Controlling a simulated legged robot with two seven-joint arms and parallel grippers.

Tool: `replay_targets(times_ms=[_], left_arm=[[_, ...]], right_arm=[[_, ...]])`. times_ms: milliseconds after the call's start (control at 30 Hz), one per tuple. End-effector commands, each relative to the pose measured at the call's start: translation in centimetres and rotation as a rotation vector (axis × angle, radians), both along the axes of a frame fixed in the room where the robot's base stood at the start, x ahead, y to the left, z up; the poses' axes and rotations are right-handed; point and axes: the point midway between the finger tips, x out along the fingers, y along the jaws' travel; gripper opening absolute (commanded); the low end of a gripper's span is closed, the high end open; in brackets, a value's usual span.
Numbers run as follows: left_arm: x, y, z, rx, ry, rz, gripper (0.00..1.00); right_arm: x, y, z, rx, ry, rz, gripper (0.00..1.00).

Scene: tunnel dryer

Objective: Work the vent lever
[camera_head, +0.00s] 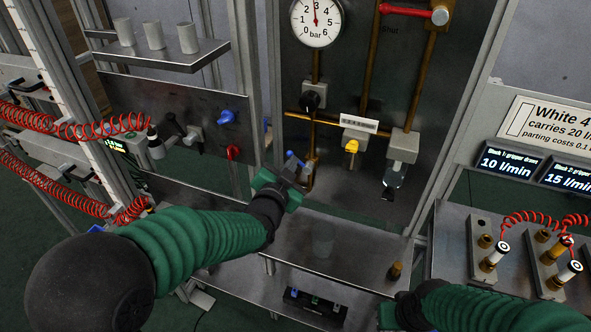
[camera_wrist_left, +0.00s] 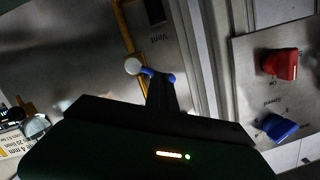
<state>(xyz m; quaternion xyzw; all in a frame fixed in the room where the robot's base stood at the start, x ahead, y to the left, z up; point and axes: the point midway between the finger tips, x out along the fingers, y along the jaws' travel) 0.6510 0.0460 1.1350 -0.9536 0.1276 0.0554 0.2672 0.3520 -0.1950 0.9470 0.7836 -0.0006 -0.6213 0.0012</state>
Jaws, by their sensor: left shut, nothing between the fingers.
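The vent lever (camera_wrist_left: 152,71) shows in the left wrist view as a short blue bar with a pale round knob, near a "Vent" label and a brass pipe. In the head view its blue part (camera_head: 291,154) shows just beyond my left gripper (camera_head: 292,172). The left gripper is shut with nothing between its fingers. In the wrist view its fingertips (camera_wrist_left: 160,80) overlap the lever's blue bar; I cannot tell whether they touch it. My right gripper (camera_head: 402,311) shows only in part at the bottom of the head view, and its jaws are hidden.
A pressure gauge (camera_head: 317,20) points near 3 bar. A red lever (camera_head: 405,12) lies across the pipe at top right. A blue knob (camera_head: 226,116) and a red knob (camera_head: 234,152) sit on the panel at left. Red coiled hoses (camera_head: 70,128) hang further left.

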Motion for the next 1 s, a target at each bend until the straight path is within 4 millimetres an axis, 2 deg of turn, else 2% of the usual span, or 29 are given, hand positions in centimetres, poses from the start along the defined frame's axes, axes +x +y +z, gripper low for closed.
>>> replay_targets(times_ms=[100, 367, 1000], left_arm=[[0.3, 0.8, -0.4, -0.103, 0.025, 0.009, 0.00], [0.5, 1.3, -1.0, -0.288, 0.088, 0.007, 0.00], [0.6, 1.6, -1.4, -0.289, 0.088, 0.007, 0.00]], right_arm=[[0.0, 0.0, -1.3, 0.000, 0.000, -0.001, 0.00], [0.0, 0.0, -2.6, 0.000, 0.000, -0.001, 0.00], [0.0, 0.0, -3.6, 0.000, 0.000, 0.000, 0.00]])
